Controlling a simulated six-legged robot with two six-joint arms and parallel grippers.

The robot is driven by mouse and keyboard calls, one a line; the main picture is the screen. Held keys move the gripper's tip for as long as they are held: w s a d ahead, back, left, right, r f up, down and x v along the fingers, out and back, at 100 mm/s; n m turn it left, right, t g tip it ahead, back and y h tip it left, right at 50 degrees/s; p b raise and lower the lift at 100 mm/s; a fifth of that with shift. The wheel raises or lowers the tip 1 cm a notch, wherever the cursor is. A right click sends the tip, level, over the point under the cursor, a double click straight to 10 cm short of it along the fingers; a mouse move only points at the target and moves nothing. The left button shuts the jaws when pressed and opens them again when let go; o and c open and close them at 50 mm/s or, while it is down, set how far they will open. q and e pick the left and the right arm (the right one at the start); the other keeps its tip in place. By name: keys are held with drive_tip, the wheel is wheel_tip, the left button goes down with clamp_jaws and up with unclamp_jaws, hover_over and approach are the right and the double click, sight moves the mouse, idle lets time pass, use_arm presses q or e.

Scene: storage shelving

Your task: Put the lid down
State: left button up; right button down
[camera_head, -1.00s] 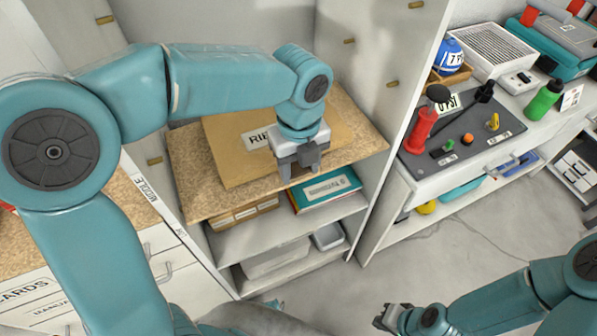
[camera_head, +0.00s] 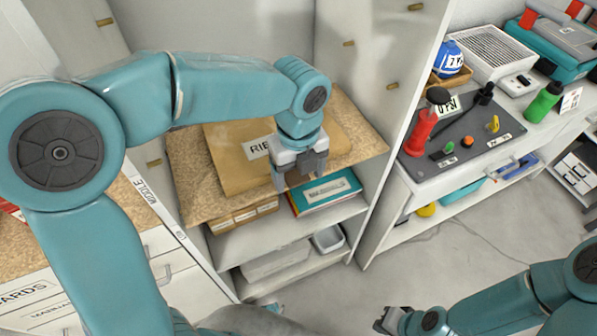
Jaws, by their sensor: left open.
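A flat brown cardboard piece (camera_head: 228,160) with a white label, its text partly covered, lies on the upper board of the open cabinet; I take it for the lid, but cannot be sure. My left gripper (camera_head: 299,178) is open, pointing down at the front edge of that board. Its wrist and fingers hide part of the cardboard's right side. I cannot tell whether the fingers touch anything. My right gripper (camera_head: 388,322) is low at the bottom edge, over the floor and away from the shelves; its jaw state is unclear.
Below the board (camera_head: 187,190) are a teal folder (camera_head: 328,190), brown boxes (camera_head: 243,216) and grey bins (camera_head: 275,262). The cabinet's side panel (camera_head: 398,130) stands close on the right. A worktop beyond holds a red tool (camera_head: 424,130) and a green bottle (camera_head: 543,100). Floor is clear in front.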

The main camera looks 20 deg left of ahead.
use_arm(q)
wheel_tip(320, 180, up, 12)
drive_tip(key=p, duration=0.2)
drive_tip(key=shift+f, duration=0.15)
drive_tip(key=shift+s+f, duration=0.1)
drive_tip(key=shift+s, duration=0.05)
idle(0.3)
